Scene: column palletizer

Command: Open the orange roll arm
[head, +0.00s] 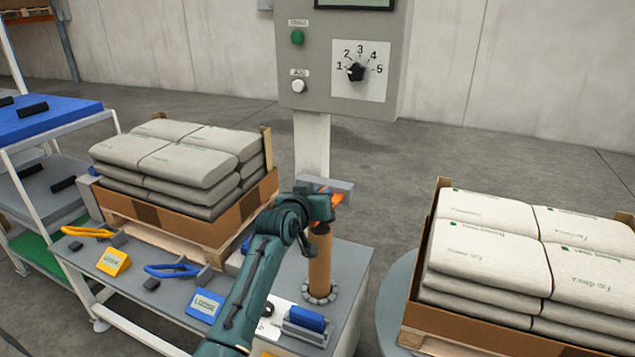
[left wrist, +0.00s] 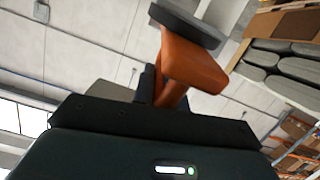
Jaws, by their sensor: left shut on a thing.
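The orange roll arm (head: 338,198) shows only in small part in the head view, just beyond my left wrist and under a grey bar (head: 328,184). In the left wrist view the orange arm (left wrist: 192,66) is large, with a dark grey piece across its end. My left gripper (left wrist: 158,92) is shut on the orange arm; its fingers are mostly hidden behind its own dark body. A brown roll (head: 320,262) stands upright below my left wrist, in a grey ring on the cabinet top. My right gripper is not in view.
A control box (head: 340,60) with a dial stands on a post behind. Stacked sacks sit in a left crate (head: 235,208) and a right crate (head: 470,335). Blue and yellow handles (head: 172,270) lie on the left bench. Open floor lies between post and right crate.

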